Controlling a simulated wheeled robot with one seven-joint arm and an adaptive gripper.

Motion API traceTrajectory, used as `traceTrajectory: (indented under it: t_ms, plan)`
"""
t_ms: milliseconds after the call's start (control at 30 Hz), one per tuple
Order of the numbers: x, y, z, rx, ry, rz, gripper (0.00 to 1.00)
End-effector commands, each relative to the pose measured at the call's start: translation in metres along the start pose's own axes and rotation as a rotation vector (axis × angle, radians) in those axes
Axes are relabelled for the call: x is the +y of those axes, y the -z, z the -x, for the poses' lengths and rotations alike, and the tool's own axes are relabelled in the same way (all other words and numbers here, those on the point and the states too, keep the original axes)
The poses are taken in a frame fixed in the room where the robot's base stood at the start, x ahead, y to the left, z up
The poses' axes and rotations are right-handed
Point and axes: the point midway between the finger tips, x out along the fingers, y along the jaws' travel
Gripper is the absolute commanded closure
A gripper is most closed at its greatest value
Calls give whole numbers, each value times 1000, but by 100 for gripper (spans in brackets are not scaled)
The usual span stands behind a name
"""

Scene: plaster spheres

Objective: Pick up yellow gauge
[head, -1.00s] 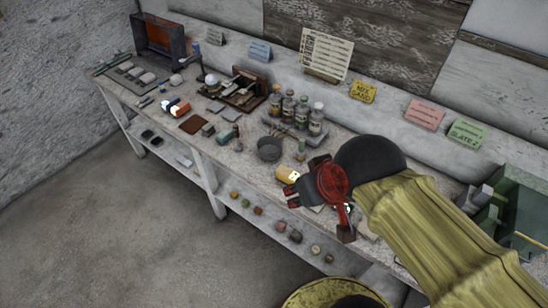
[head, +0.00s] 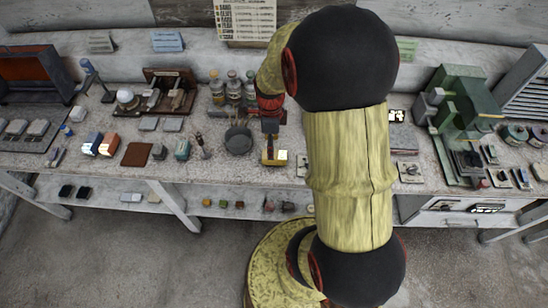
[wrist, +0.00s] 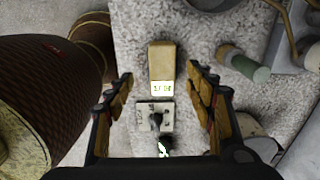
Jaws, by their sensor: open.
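The yellow gauge (wrist: 161,59) is a small yellow block with a white display, lying on the worktop in the wrist view. It also shows in the head view (head: 268,160), near the front edge of the bench. My gripper (wrist: 163,84) is open, with one finger to each side in the wrist view and the gauge centred just beyond the fingertips. In the head view my gripper (head: 271,124) hangs over the bench just behind the gauge. I see no contact, and the height between them is hard to judge.
A pale block with a dark knob (wrist: 153,116) lies just below the gauge in the wrist view. A dark pan (head: 238,140) and bottles (head: 233,88) stand left of my gripper. A green machine (head: 458,105) stands right. My arm hides part of the bench.

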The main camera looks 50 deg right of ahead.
Motion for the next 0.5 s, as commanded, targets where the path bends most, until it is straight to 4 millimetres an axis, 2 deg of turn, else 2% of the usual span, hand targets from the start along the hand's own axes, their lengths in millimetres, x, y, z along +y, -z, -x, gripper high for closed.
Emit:
traceTrajectory:
  t_ms: [500]
  plan:
    - [-2,8,-51,2,-8,-33,45]
